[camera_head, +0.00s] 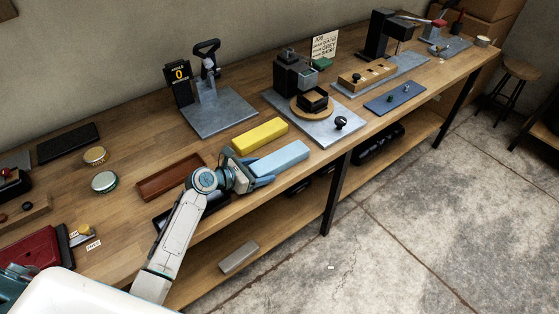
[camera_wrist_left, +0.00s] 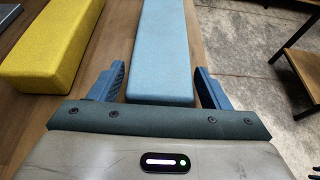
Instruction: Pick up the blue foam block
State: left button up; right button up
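The blue foam block (camera_head: 281,158) lies flat on the wooden bench near its front edge. In the left wrist view the blue foam block (camera_wrist_left: 165,50) runs away from me, its near end between my fingers. My left gripper (camera_head: 257,174) is at the block's near end. In the left wrist view the left gripper (camera_wrist_left: 160,72) is open, one blue finger on each side of the block, with narrow gaps showing. A yellow block (camera_head: 260,135) lies behind the blue one; it also shows in the left wrist view (camera_wrist_left: 48,45).
A brown tray (camera_head: 170,178) lies left of the blocks, with a dark tray (camera_head: 162,221) partly behind my arm. A grey plate with a black fixture (camera_head: 328,129) stands to the right. A lower shelf (camera_head: 205,284) and open floor lie beyond the bench's front edge.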

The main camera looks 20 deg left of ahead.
pick_arm(q)
jog(key=c, duration=0.8)
jog(key=shift+o, duration=0.2)
pick_arm(e)
jog(key=shift+s+a, duration=0.1)
jog(key=shift+a, duration=0.05)
pick_arm(q)
jog(key=shift+r, duration=0.1)
pick_arm(e)
jog(key=shift+a, duration=0.25)
